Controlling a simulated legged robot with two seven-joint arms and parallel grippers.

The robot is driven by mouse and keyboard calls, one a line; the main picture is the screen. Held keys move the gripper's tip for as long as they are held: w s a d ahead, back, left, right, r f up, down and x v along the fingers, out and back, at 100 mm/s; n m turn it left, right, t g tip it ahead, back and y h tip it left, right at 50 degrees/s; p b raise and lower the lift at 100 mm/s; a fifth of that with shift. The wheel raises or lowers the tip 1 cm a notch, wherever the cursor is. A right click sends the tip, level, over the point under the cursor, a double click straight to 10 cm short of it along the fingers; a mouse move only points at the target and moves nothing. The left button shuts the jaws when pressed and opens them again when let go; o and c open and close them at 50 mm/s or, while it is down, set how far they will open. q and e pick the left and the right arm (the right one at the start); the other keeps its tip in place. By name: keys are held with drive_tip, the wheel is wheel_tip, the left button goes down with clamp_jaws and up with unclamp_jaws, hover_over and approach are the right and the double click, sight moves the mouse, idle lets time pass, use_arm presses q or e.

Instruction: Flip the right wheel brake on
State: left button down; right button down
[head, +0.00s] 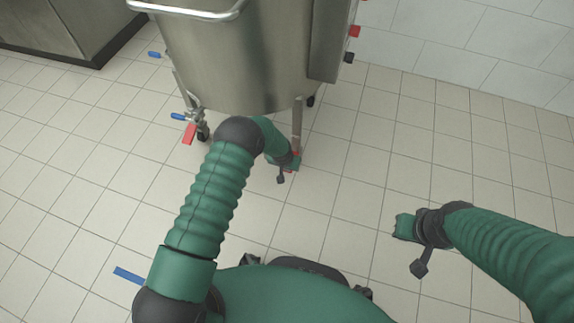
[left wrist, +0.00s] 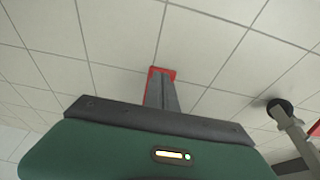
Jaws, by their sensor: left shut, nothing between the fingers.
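The steel vat (head: 235,60) stands on legs with caster wheels. Its right front leg (head: 297,125) runs down to the right wheel, which my left gripper mostly hides. A little of the red right brake (head: 296,153) shows there. My left gripper (head: 291,164) is low beside that leg. In the left wrist view, my left gripper (left wrist: 162,73) is shut and empty, with its fingertips over the red brake pedal (left wrist: 171,74); I cannot tell whether they touch. My right gripper (head: 402,227) is over bare floor at the right, well away from the vat; its fingers are unclear.
The left wheel (head: 203,133) has a red pedal (head: 189,133) and a blue handle (head: 178,117) near it. Another caster (left wrist: 279,108) shows in the left wrist view. A steel cabinet (head: 75,28) stands at the back left. The tiled floor at the right is clear.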

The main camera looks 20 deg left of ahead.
use_arm(q)
drive_tip(key=shift+s+f+b, duration=0.2)
drive_tip(key=shift+f+b, duration=0.15)
drive_tip(key=shift+f, duration=1)
drive_tip(key=shift+r, duration=0.1)
